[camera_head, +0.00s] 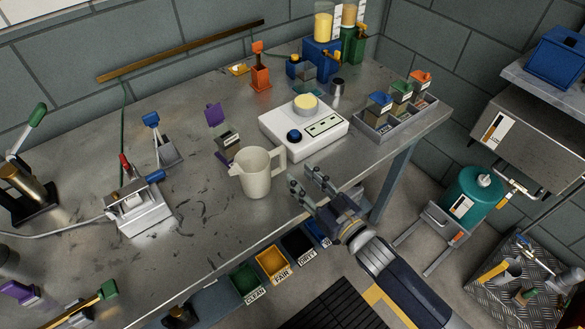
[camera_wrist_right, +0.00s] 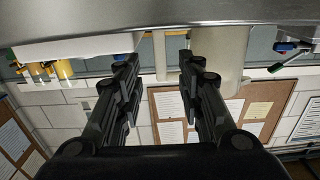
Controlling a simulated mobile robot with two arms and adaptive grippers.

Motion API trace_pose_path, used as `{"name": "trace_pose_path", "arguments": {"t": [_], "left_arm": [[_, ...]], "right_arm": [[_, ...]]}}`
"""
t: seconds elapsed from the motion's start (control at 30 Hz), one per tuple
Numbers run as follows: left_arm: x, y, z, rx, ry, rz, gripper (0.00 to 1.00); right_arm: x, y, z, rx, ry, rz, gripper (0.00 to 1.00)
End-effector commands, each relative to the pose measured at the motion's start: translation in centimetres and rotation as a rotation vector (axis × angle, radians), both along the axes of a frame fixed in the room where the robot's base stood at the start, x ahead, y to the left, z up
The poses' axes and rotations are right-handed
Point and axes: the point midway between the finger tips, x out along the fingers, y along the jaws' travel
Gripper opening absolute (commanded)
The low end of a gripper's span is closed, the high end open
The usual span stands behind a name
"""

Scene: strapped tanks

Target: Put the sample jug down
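The sample jug (camera_head: 256,178) is a cream pitcher standing upright on the metal bench near its front edge. Its handle (camera_head: 281,158) points right, and its spout points left. My right gripper (camera_head: 301,180) is just to the right of the jug, in front of the handle, open and empty. In the right wrist view the two fingers (camera_wrist_right: 156,80) are spread apart. The jug's handle (camera_wrist_right: 159,56) shows in the gap between them, clear of both, and the jug's body (camera_wrist_right: 218,50) lies behind the right-hand finger. My left gripper is not in view.
A white device (camera_head: 297,135) with a round pad and blue knob stands behind the jug. A grey tray (camera_head: 392,121) of coloured-top containers is at the right. A purple-handled item (camera_head: 225,142) stands close behind-left. Labelled bins (camera_head: 271,262) sit below the bench edge.

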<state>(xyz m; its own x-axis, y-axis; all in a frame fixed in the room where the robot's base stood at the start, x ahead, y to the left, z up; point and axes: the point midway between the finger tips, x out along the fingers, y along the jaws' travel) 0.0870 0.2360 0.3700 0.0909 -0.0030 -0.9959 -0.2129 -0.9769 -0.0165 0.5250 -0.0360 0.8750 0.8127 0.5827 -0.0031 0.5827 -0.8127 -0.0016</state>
Motion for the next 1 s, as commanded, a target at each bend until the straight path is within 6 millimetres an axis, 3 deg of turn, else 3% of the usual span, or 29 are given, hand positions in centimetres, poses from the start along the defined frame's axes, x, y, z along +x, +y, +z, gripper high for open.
{"name": "trace_pose_path", "arguments": {"t": [0.2, 0.4, 1.0], "left_arm": [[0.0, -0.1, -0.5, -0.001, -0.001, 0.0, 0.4], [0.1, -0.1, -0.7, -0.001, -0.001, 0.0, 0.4], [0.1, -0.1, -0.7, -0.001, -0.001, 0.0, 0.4]], "right_arm": [[-3.4, -2.4, -0.1, 0.001, 0.002, 0.0, 0.35], [-4.7, -3.4, 0.0, 0.001, 0.0, 0.0, 0.35], [-4.9, -3.5, 0.1, 0.001, 0.0, 0.0, 0.35]]}}
